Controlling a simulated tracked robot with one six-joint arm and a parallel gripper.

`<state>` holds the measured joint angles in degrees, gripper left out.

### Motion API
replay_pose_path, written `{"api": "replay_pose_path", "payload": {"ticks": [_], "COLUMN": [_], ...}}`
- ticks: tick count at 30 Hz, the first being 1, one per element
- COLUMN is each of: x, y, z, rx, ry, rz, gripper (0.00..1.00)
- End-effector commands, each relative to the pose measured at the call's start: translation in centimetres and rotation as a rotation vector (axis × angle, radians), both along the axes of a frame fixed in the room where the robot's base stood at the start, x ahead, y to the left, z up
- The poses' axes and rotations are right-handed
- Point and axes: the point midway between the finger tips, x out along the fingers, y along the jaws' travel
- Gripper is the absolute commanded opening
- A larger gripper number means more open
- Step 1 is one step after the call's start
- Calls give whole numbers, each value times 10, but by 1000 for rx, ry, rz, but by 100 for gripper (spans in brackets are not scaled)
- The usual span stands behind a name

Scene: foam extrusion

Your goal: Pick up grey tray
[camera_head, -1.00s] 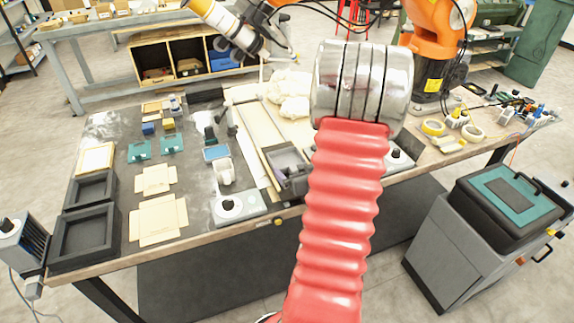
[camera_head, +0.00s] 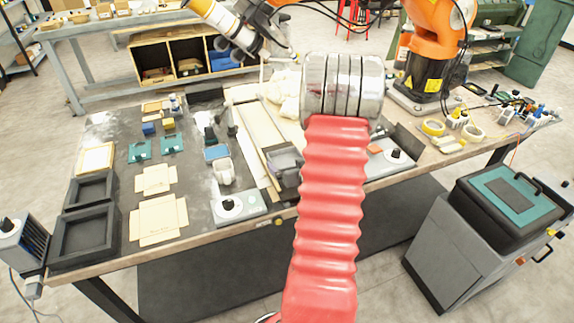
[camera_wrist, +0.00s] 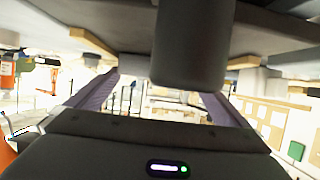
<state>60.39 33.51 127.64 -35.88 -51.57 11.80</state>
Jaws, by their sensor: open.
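A small grey, box-shaped piece that looks like a tray (camera_head: 284,162) is near the table's front edge, just left of my red arm in the head view. Two darker square trays (camera_head: 86,236) lie at the table's left end. I cannot tell for certain which of these is the grey tray. My gripper is hidden behind my arm in the head view. In the wrist view my gripper (camera_wrist: 158,100) shows two purple-grey fingers spread apart, with nothing visibly held. A dark rounded body fills the upper middle of that view, very close.
A grey device with a black knob (camera_head: 229,206) stands left of the tray-like piece. Another knobbed device (camera_head: 394,158) is right of my arm. Flat cardboard pieces (camera_head: 158,217) lie to the left. An orange robot arm (camera_head: 432,45) stands behind. A grey cart (camera_head: 480,235) is at the right.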

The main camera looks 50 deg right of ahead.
Motion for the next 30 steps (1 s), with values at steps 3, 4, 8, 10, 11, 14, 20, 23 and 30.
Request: {"api": "replay_pose_path", "payload": {"ticks": [3,4,8,10,11,14,20,23,30], "x": [8,9,9,9,9,9,9,9,9], "y": [-5,-6,-6,-6,-6,-6,-6,-6,-6], "z": [-4,-4,-5,-5,-5,-4,-4,-4,-4], "rx": [0,0,0,0,0,0,0,0,0], "ry": [0,-1,-1,-1,-1,-1,-1,-1,-1], "rz": [-1,-1,-2,-2,-2,-2,-2,-2,-2], "gripper": [100,100,100,100,100,100,100,94,78]}}
